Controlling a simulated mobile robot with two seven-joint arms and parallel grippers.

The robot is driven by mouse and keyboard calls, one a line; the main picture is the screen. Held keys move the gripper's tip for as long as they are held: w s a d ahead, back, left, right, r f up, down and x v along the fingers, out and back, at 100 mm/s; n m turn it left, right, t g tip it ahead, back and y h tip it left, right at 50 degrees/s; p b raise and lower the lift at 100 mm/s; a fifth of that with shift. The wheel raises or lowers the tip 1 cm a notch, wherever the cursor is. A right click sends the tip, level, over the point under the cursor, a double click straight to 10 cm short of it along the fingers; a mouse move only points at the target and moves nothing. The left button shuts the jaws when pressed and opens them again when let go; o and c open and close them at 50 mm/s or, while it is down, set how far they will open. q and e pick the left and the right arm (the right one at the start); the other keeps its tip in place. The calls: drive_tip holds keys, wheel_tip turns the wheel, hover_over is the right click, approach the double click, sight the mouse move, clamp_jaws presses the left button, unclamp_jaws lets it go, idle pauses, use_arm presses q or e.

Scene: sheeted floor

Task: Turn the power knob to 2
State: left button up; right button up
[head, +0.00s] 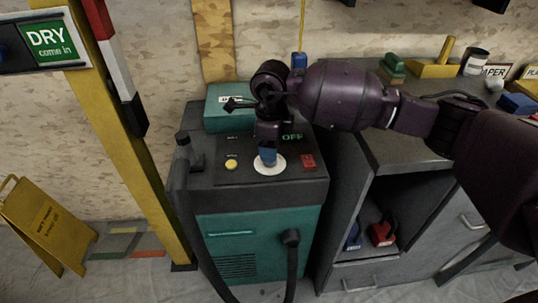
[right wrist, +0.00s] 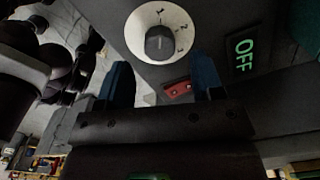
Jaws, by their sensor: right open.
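The power knob (right wrist: 160,42) is a dark knob in the middle of a white numbered dial (right wrist: 140,22) in the right wrist view. I cannot surely read which number it points to. In the head view the dial (head: 262,170) is on top of the teal and dark machine (head: 262,228), and my gripper hides the knob. My right gripper (head: 267,158) hangs over the dial, pointing down. In the right wrist view its two blue fingers (right wrist: 165,80) are apart with nothing between them, and the knob appears just beyond them. My left gripper is not in view.
A green OFF display (head: 292,137), a red switch (head: 308,160) and a yellow button (head: 231,164) are around the dial. A dark hose (head: 180,200) runs down the machine's left side. A yellow post (head: 130,140) stands left; a grey workbench (head: 400,150) stands right.

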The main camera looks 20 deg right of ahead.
wheel_tip(320, 180, down, 3)
drive_tip(key=shift+r, duration=0.2)
use_arm(q)
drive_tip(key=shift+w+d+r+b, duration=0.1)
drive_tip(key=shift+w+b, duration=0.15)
drive_tip(key=shift+b, duration=0.05)
use_arm(e)
drive_tip(key=shift+f, duration=0.45)
drive_tip(key=shift+c, duration=0.2)
